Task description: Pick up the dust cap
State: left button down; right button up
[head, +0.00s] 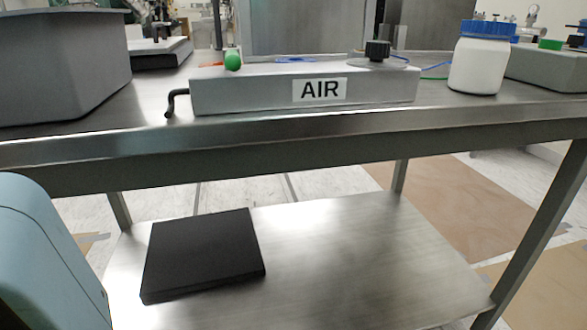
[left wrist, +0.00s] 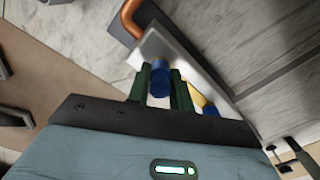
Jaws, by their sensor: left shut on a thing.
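In the left wrist view my left gripper (left wrist: 160,88) has its two green fingers closed on a small blue cylindrical piece (left wrist: 160,78), which looks like the dust cap. The blue piece lies between the fingertips, in front of a bright metal plate (left wrist: 157,46); I cannot tell whether it touches the plate. In the head view only my light blue left arm shows at the lower left; its gripper and the blue piece are out of that picture. My right gripper is in neither view.
A metal table (head: 300,125) holds a grey box labelled AIR (head: 240,93), a grey bin (head: 60,70) and a white bottle with a blue lid (head: 478,65). A black slab (head: 205,250) lies on the lower shelf (head: 350,250), whose right part is clear. A copper-coloured pipe (left wrist: 130,18) is near the plate.

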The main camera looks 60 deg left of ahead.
pick_arm(q)
jog(key=shift+r, duration=0.1)
